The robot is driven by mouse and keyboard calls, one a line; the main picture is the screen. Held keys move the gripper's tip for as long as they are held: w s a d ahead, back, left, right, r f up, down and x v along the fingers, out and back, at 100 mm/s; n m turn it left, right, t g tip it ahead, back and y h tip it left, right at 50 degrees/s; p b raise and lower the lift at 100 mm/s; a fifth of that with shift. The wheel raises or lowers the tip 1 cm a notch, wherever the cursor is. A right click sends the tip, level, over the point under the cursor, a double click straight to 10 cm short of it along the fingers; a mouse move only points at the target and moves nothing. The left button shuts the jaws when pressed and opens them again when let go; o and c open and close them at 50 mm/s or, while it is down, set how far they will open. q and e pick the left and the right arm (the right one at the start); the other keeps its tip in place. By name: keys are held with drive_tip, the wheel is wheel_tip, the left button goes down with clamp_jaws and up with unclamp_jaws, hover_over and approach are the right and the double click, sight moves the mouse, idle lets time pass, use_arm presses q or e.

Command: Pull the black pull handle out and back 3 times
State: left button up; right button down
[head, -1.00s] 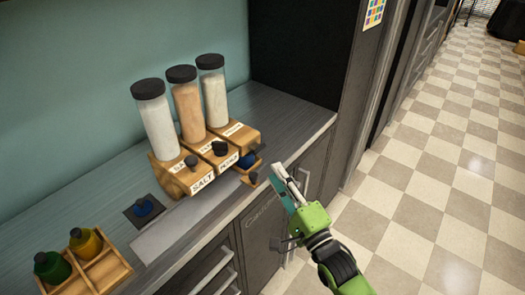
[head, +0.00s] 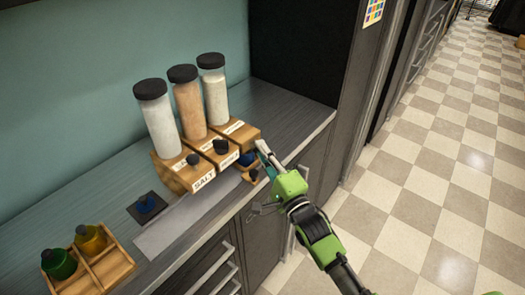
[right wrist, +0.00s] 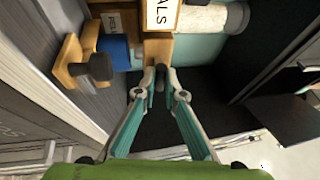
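Three clear dispensers with black lids and wooden bases (head: 175,172) stand on the counter, with labels on their fronts. Black pull handles show on the left base (head: 193,159) and the middle base (head: 221,146). My right gripper (head: 262,152) is at the right-hand base and covers part of it. In the right wrist view a black handle (right wrist: 160,79) lies between the narrowly spaced fingertips of my right gripper (right wrist: 161,73). I cannot tell whether they squeeze it. A second black knob (right wrist: 95,66) sits lower on a wooden piece. My left gripper is not in view.
A blue cup (right wrist: 114,50) is under the right-hand dispenser. A wooden caddy (head: 107,268) with green and yellow bottles and a dark square pad (head: 146,207) stand to the left. A tall dark cabinet (head: 300,50) rises behind. The checkered floor is clear.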

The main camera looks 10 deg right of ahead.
drive_tip(key=shift+s+d+f+p, duration=0.1)
drive_tip(key=shift+s+d+p, duration=0.55)
drive_tip(key=shift+s+d, duration=0.5)
drive_tip(key=c, duration=2.2)
unclamp_jaws()
drive_tip(key=shift+s+a, duration=0.1)
drive_tip(key=shift+s, duration=0.05)
drive_tip(key=shift+c, duration=0.2)
drive_tip(key=shift+o, duration=0.5)
drive_tip(key=shift+s, duration=0.1)
drive_tip(key=v, duration=1.2)
